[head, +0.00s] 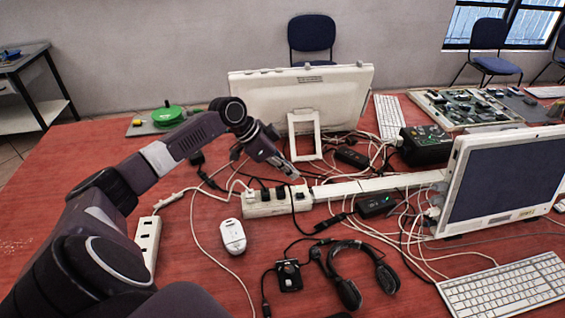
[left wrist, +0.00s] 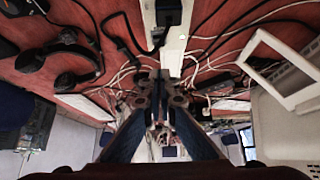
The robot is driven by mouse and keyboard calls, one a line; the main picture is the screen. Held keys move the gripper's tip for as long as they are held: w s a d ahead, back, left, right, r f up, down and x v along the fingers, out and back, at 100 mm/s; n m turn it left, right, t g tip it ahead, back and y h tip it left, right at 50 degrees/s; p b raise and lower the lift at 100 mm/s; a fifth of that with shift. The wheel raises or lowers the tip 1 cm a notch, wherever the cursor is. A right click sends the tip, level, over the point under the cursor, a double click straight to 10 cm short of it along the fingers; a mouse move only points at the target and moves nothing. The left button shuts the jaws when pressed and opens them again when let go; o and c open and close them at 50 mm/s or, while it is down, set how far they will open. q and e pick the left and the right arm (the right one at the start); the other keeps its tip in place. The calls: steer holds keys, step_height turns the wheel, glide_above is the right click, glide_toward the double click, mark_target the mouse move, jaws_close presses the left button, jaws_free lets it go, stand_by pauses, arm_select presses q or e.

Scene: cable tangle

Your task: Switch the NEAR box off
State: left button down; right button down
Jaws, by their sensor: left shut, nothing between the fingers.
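A white power strip box (head: 258,209) with several dark plugs lies mid-table in the head view. A long white strip (head: 370,186) runs on from it to the right. Another white strip box (head: 147,235) with sockets lies nearer, at the left beside my arm. I cannot tell which box is the near one, and no switch is clear to me. My left gripper (head: 297,176) is shut and empty, just above the right end of the middle box. In the left wrist view its fingertips (left wrist: 161,76) meet in front of a white strip (left wrist: 174,52) with a black plug. My right gripper is not in view.
Tangled cables surround the strips. A white mouse (head: 233,236), a headset (head: 358,274) and a keyboard (head: 505,286) lie in front. Monitors stand behind (head: 260,100) and at right (head: 455,185). Bare red table (head: 60,200) shows at far left.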

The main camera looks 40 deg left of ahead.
mark_target(298, 194)
arm_select(q)
steer(key=x, duration=0.3)
steer(key=shift+w+d+f, duration=0.15)
steer(key=shift+w+f, duration=0.05)
steer(key=shift+w, duration=0.05)
steer(key=f, duration=0.1)
steer(key=f+p, duration=0.1)
steer(key=shift+s+f, duration=0.25)
steer(key=shift+f, duration=0.1)
steer(key=shift+s+a+f, duration=0.1)
steer(key=shift+a+f, duration=0.2)
steer(key=shift+f, duration=0.35)
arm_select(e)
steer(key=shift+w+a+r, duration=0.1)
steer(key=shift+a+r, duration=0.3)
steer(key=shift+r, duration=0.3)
arm_select(q)
steer(key=shift+f, duration=0.1)
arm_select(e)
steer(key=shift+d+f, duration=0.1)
arm_select(q)
steer(key=shift+s+f+b, duration=0.15)
steer(key=shift+f+b, duration=0.45)
steer(key=shift+b, duration=0.3)
steer(key=shift+r+t, duration=0.3)
steer(key=shift+r, duration=0.05)
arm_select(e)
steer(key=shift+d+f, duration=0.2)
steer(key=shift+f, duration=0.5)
